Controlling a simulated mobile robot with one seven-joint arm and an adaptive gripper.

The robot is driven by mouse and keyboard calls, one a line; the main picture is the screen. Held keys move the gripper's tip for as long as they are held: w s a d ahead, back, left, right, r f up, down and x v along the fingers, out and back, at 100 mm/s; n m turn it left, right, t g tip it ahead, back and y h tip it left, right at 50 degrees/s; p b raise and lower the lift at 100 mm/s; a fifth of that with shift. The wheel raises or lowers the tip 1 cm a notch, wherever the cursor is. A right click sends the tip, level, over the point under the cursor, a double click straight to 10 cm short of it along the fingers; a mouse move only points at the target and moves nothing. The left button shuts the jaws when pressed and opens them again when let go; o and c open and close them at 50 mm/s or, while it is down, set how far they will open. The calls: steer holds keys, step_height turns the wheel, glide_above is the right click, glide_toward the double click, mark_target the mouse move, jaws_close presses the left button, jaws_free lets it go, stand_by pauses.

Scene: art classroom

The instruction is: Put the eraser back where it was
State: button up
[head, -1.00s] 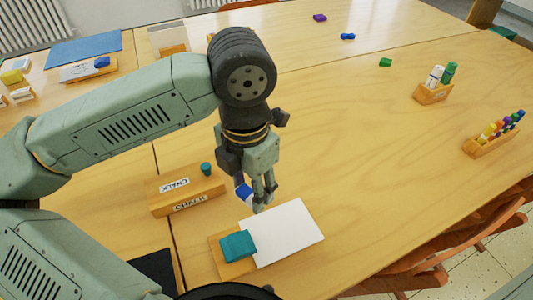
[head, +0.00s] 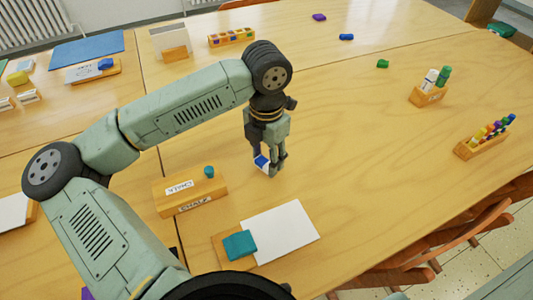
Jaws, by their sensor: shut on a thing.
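My gripper (head: 270,168) is shut on a small blue-and-white block (head: 261,162), which looks like the eraser. The fingers hide part of it. It is held tilted above the bare table, behind the white sheet and to the right of the chalk holder. Whether it touches the table cannot be told. A wooden base (head: 224,246) with a teal block (head: 240,245) on it stands at the white sheet's (head: 283,232) left end.
The wooden chalk holder (head: 190,203) bears one teal piece. Marker holders stand at right (head: 427,97) and far right (head: 480,147). Small purple, blue and green pieces lie farther back. A blue mat (head: 85,50) lies at back left. The table's middle right is clear.

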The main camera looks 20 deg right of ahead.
mark_target(266, 160)
steer(key=shift+f, duration=0.2)
steer(key=o, duration=1)
step_height(266, 160, up, 12)
steer(key=b, duration=0.1)
steer(key=shift+r, duration=0.2)
